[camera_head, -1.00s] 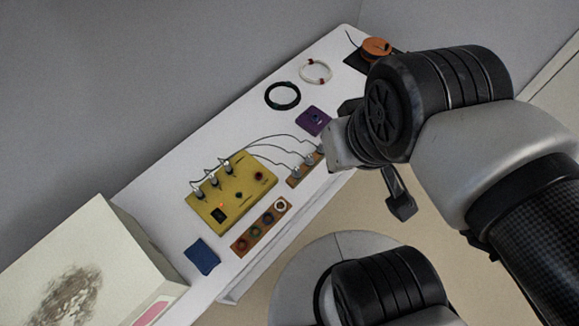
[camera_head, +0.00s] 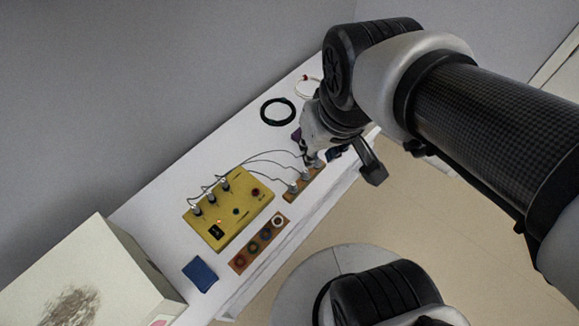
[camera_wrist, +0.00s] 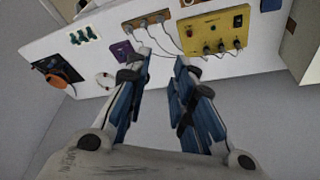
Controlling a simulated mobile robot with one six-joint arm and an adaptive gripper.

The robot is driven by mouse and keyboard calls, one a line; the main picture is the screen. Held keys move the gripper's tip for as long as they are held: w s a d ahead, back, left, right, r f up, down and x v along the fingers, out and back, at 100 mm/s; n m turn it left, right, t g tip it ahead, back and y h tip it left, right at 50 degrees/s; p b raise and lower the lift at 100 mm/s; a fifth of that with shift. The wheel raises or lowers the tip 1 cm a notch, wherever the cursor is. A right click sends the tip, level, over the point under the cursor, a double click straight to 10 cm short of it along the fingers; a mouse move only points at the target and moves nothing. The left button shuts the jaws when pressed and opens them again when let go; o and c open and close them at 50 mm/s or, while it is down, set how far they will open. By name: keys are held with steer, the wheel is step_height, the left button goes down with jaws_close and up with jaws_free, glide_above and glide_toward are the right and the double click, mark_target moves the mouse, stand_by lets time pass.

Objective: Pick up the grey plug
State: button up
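Grey plugs with thin dark cables stand in a small wooden strip (camera_head: 291,198). One grey plug (camera_head: 293,187) is at its near end and another (camera_head: 305,174) is further along. They look alike, so I cannot tell which is meant. In the wrist view a grey plug (camera_wrist: 143,23) and a second one (camera_wrist: 160,18) show beyond my fingertips. My gripper (camera_wrist: 161,60) is open, with blue fingers apart and nothing between them. In the head view my gripper is at the strip's far end, and my arm partly hides it there.
The cables run to a yellow box (camera_head: 246,208) with more plugs on top. A wooden strip of coloured rings (camera_head: 243,262), a blue square (camera_head: 199,273) and a black ring (camera_head: 278,111) lie nearby. A purple plate (camera_wrist: 121,50) is close to my left finger in the wrist view.

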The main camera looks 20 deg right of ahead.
steer(key=o, duration=0.3)
steer(key=w+f+g+p, duration=0.1)
steer(key=w+f, duration=0.4)
steer(key=w, duration=0.3)
steer(key=shift+n+g, duration=0.3)
steer(key=n+g+p, duration=0.1)
steer(key=g+p, duration=0.1)
steer(key=p, duration=0.1)
glide_above(293, 183)
step_height(293, 183, down, 16)
step_height(293, 183, down, 14)
steer(key=b, duration=0.2)
steer(key=shift+a+r+b, duration=0.1)
steer(key=shift+b, duration=0.3)
steer(key=shift+f+b, duration=0.85)
steer(key=shift+f, duration=2.3)
steer(key=shift+c, duration=0.3)
steer(key=c, duration=0.6)
steer(key=shift+c, duration=0.2)
